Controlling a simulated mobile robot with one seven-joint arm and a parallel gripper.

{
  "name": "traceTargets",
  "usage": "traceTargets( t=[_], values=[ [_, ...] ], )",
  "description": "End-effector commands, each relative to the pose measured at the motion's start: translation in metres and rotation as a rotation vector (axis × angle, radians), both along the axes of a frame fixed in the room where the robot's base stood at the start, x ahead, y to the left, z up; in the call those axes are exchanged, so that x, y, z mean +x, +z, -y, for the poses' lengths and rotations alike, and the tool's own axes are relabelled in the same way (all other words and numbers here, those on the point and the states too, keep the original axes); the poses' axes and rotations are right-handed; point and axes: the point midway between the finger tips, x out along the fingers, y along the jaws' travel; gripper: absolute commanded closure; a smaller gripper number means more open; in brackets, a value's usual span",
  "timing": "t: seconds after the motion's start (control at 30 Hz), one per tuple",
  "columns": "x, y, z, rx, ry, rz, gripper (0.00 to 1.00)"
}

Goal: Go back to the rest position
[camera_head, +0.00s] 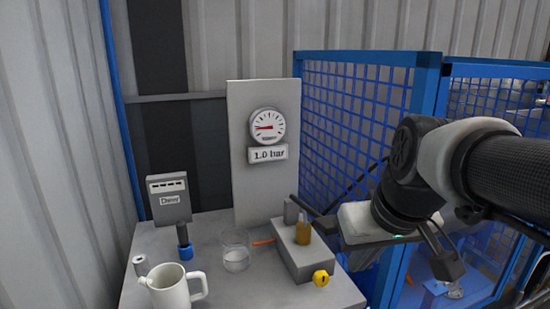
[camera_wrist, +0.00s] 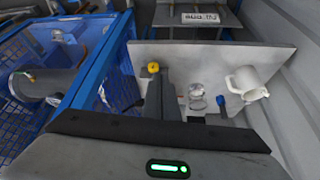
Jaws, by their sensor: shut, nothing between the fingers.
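My gripper (camera_head: 325,224) is shut and empty. In the head view it reaches in from the right, in front of the blue mesh fence and beside the grey block (camera_head: 305,258) with the amber vial and yellow knob (camera_head: 321,278). I cannot tell whether it touches the block. In the wrist view, my gripper's body with a green light fills the bottom, and the yellow knob (camera_wrist: 153,68) shows above it.
A panel with a gauge (camera_head: 267,127) stands behind. Blue mesh fencing (camera_head: 345,120) is close to my arm.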

Motion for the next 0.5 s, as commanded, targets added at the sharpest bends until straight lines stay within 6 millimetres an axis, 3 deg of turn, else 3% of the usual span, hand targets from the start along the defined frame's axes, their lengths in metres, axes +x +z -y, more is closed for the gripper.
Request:
traceTargets(
  t=[0.1, 0.33, 0.37, 0.5],
  values=[
    [-0.033, -0.009, -0.003, 0.000, -0.050, 0.015, 1.00],
    [-0.079, -0.029, -0.003, 0.005, -0.143, 0.042, 1.00],
    [-0.076, -0.009, -0.003, 0.006, -0.141, 0.040, 1.00],
    [-0.075, 0.021, -0.003, 0.005, -0.141, 0.037, 1.00]
  ],
)
